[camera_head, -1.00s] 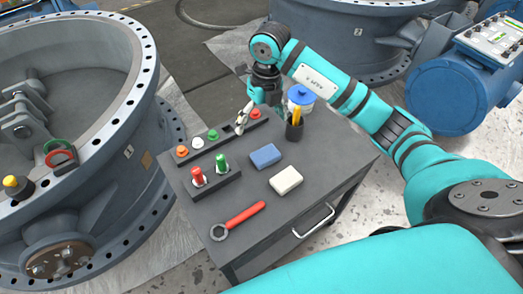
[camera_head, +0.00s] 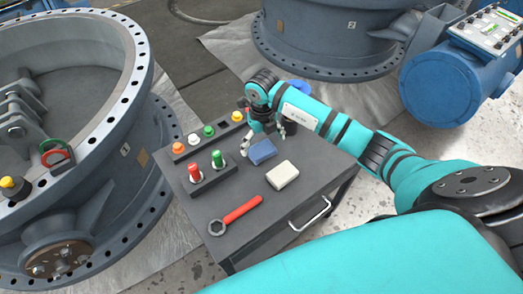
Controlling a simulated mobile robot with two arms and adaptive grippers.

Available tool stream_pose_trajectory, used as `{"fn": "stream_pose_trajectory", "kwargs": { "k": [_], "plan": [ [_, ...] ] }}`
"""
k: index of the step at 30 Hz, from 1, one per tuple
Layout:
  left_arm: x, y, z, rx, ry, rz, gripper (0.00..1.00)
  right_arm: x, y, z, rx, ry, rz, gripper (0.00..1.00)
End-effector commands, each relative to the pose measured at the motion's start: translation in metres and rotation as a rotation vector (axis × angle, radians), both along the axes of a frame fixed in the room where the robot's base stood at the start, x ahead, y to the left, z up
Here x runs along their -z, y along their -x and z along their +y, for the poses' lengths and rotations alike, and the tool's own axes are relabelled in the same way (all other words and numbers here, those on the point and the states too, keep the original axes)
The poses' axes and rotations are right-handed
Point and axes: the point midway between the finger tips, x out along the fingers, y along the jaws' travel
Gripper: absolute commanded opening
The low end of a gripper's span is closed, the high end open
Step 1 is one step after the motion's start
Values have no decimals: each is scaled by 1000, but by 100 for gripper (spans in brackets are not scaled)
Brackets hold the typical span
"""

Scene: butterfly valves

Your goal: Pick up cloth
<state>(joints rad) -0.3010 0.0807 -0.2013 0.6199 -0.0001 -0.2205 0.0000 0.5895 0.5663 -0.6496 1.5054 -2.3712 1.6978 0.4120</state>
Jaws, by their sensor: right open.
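A small folded blue cloth (camera_head: 263,152) lies flat on the dark tool cart (camera_head: 312,160). A similar white folded piece (camera_head: 283,175) lies just right of and in front of it. My right gripper (camera_head: 263,141) is over the cart at the far edge of the blue cloth, fingers pointing down and spread, one on each side. It is open and holds nothing. I cannot tell whether the fingertips touch the cloth or the cart top. My left gripper is not in view.
A red wrench (camera_head: 238,213) lies at the cart's front. A large valve ring (camera_head: 120,125) flanks the cart.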

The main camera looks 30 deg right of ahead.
Motion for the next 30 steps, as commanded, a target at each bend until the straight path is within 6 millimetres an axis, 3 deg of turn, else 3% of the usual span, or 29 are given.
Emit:
{"fn": "stream_pose_trajectory", "kwargs": {
  "k": [6,16,26,30],
  "plan": [
    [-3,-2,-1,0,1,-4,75,33,-1,2,0,-2,4,100],
    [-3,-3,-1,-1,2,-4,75,38,-2,1,-1,0,1,99],
    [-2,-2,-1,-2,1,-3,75,38,-2,1,-1,0,1,56],
    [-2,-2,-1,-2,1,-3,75,38,-2,1,-1,0,1,53]
  ]
}}
